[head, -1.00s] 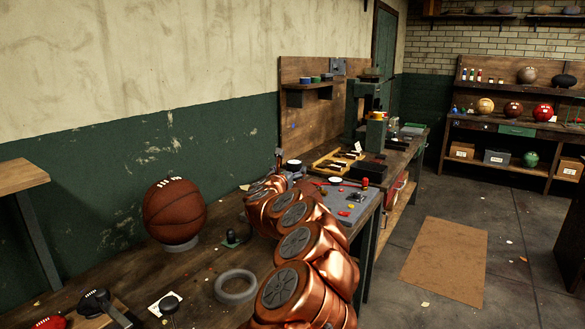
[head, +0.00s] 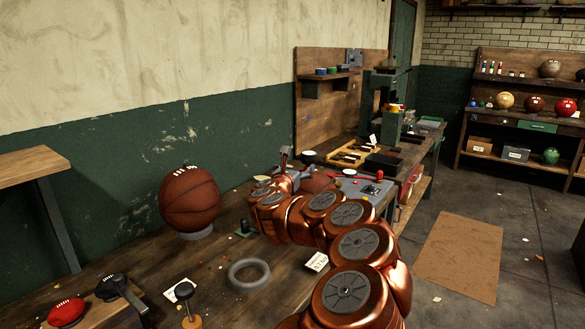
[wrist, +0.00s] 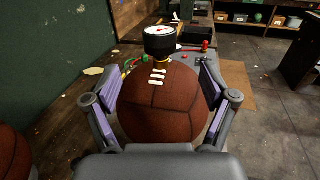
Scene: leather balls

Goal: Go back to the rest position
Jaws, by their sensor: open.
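My gripper (wrist: 161,66) is open in the wrist view, with one finger on each side of a brown laced ball (wrist: 163,105). I cannot tell whether the fingers touch it. A round gauge with a white dial (wrist: 160,38) stands just beyond the ball's top. In the head view my copper arm reaches over the workbench (head: 225,300), and its links hide part of the bench. A brown ball (head: 317,182) shows partly behind the arm. My gripper's fingers are not clear in the head view.
A basketball (head: 190,200) sits on a ring stand left of the arm. A grey ring (head: 249,274), a small card (head: 317,262) and a small red ball (head: 67,311) lie nearer. A mat (head: 460,255) lies on open floor at the right.

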